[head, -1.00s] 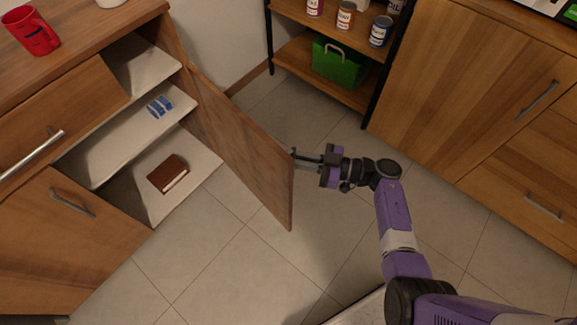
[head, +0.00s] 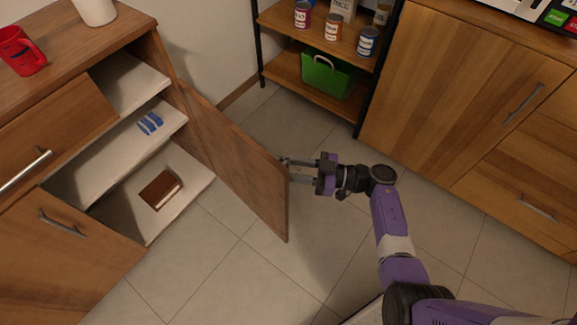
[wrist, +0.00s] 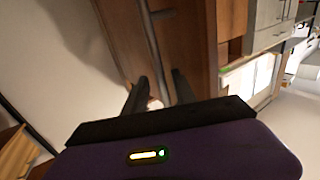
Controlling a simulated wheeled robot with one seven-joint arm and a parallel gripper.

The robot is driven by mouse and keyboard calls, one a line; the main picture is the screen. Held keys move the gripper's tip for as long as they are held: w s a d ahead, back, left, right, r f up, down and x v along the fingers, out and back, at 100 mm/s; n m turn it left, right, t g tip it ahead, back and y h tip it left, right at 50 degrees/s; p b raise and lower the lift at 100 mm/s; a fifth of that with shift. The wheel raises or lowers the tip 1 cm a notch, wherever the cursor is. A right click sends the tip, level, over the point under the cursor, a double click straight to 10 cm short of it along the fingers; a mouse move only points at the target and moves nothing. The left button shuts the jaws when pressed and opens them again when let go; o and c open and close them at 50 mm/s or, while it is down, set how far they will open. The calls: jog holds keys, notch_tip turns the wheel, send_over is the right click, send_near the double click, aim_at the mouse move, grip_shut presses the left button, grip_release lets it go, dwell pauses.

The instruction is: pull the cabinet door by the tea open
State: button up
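The wooden cabinet door (head: 235,160) at the left stands swung well out from its cabinet, showing the shelves inside. My gripper (head: 287,168) is at the door's outer edge, on the side away from the shelves. In the wrist view the door's wooden face (wrist: 190,40) fills the upper middle, with a grey bar handle (wrist: 154,45) along it. My gripper's two fingers (wrist: 160,85) are apart, with the bar running down between them and some gap visible. Whether a finger touches the bar cannot be told. No object is clearly readable as tea.
The shelves hold blue packets (head: 150,123) and a brown book (head: 160,189). A red mug (head: 20,52) stands on the cabinet top. A rack with several cans and a green basket (head: 330,74) is at the back. The tiled floor (head: 210,260) below the door is clear.

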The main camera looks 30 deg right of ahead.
jog(key=v, duration=0.7)
jog(key=shift+s+d, duration=0.25)
dwell(0.3)
jog(key=w+d+r+n+t+h, duration=0.1)
jog(key=w+d+r+t+h, duration=0.2)
jog(key=w+d+r+t, duration=0.25)
jog(key=s+d+r+m+t+h, duration=0.1)
jog(key=s+d+r+t+h, duration=0.1)
jog(key=s+r+t+h, duration=0.45)
jog(key=s+a+r+m+g+h, duration=0.2)
jog(key=s+a+m+g, duration=0.25)
jog(key=s+a, duration=0.6)
jog(key=s+a+r+m+g+h, duration=0.25)
jog(key=s+a+m+g, duration=0.2)
jog(key=s, duration=1.15)
notch_tip(320, 180, up, 16)
jog(key=p, duration=1.5)
jog(key=shift+m+p, duration=0.35)
jog(key=shift+m, duration=0.05)
